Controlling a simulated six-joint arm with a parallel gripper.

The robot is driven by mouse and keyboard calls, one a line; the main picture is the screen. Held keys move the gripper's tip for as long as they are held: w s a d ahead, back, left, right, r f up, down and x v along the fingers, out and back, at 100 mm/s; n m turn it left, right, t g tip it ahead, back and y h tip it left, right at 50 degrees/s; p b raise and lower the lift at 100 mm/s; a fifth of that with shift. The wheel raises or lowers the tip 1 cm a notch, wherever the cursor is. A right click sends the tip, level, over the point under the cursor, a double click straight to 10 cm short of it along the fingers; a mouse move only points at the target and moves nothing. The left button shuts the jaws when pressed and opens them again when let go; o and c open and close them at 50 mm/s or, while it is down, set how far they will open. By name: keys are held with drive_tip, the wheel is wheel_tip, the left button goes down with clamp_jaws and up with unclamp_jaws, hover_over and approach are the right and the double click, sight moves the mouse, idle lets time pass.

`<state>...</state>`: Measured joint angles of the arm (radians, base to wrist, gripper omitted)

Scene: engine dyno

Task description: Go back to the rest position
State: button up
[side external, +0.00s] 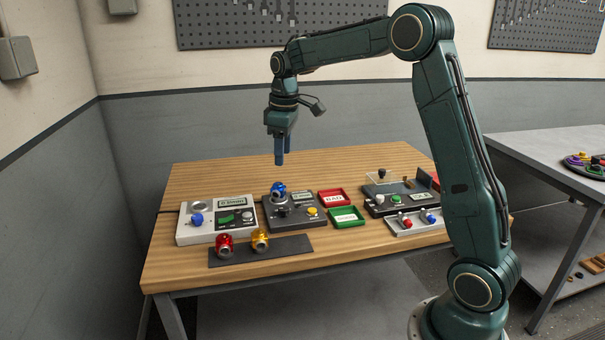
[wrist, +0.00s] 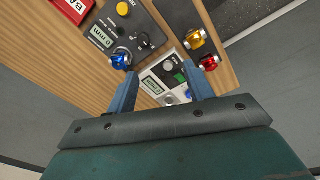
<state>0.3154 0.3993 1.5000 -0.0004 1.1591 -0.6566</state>
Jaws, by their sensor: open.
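My gripper (side external: 280,158) points straight down and hangs in the air above the back part of the wooden table (side external: 215,180), clear of everything. Its two blue fingers also show in the wrist view (wrist: 163,92), apart and with nothing between them. A blue part (side external: 278,188) sits on the dark grey device (side external: 293,213) below my gripper; it shows in the wrist view too (wrist: 120,61). A red part (side external: 224,245) and a yellow-orange part (side external: 260,240) stand on the black mat (side external: 290,250) at the front.
A white-grey device (side external: 190,235) stands at the left. A red tray (side external: 333,198) and a green tray (side external: 347,216) lie at the middle. More devices (side external: 395,199) with buttons stand at the right. The air around my gripper is free; the back of the table is bare.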

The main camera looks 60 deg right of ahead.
drive_tip(key=s+a+r+m+t, duration=0.1)
drive_tip(key=s+a+r, duration=0.5)
drive_tip(key=s, duration=0.2)
drive_tip(key=s+a+f+m+t, duration=0.1)
drive_tip(key=s+a, duration=0.3)
drive_tip(key=s, duration=0.6)
drive_tip(key=s+a+f+m+t, duration=0.2)
drive_tip(key=s+a, duration=0.3)
drive_tip(key=s, duration=0.6)
drive_tip(key=shift+t, duration=0.3)
